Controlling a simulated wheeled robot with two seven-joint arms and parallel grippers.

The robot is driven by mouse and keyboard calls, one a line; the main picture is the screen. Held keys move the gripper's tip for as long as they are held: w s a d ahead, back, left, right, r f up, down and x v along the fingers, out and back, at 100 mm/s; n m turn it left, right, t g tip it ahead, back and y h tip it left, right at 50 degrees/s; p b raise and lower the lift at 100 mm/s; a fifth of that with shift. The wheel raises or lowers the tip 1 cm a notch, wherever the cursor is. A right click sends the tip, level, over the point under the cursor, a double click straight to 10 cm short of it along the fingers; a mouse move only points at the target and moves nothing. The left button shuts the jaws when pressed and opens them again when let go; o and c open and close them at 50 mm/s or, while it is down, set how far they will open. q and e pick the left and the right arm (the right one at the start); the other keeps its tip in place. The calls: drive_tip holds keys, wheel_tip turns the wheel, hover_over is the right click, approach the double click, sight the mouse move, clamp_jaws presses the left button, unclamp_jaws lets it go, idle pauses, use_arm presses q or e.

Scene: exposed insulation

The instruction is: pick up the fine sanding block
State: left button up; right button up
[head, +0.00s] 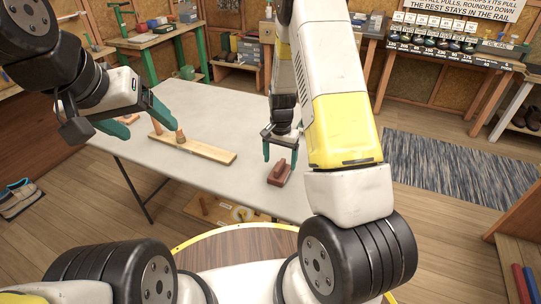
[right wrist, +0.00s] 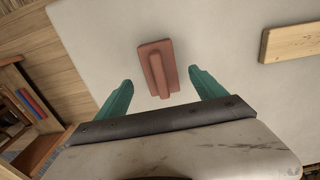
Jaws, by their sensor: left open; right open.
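A reddish-brown sanding block (head: 280,174) with a raised grip along its top lies on the grey-white table near its front right edge. It also shows in the right wrist view (right wrist: 158,68), just beyond and between the fingertips. My right gripper (head: 281,150) is open above the block, pointing down, with its teal fingers (right wrist: 158,88) apart and nothing between them. The frames do not show it touching the block. My left gripper (head: 138,112) is open over the left part of the table, away from the block. Whether the block is the fine grade cannot be read.
A pale wooden board (head: 205,149) lies on the table left of the block; its end shows in the right wrist view (right wrist: 292,43). Small wooden pieces stand by the board. The table (head: 225,108) between board and block is bare. A lower shelf (head: 205,208) holds several items.

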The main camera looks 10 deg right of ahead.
sight(280, 164)
wheel_tip(280, 164, down, 5)
drive_tip(key=shift+f, duration=0.15)
drive_tip(key=shift+c, duration=0.4)
drive_tip(key=c, duration=1.5)
drive_tip(key=shift+w, duration=0.1)
wheel_tip(280, 164, up, 4)
drive_tip(key=shift+f, duration=0.1)
drive_tip(key=s+a, duration=0.1)
drive_tip(key=s, duration=0.4)
drive_tip(key=s+a, duration=0.2)
drive_tip(key=s, duration=0.3)
drive_tip(key=s+a+r, duration=0.1)
drive_tip(key=s, duration=0.4)
drive_tip(key=shift+s+a+r, duration=0.1)
drive_tip(key=shift+s+a, duration=0.1)
drive_tip(key=shift+s, duration=0.05)
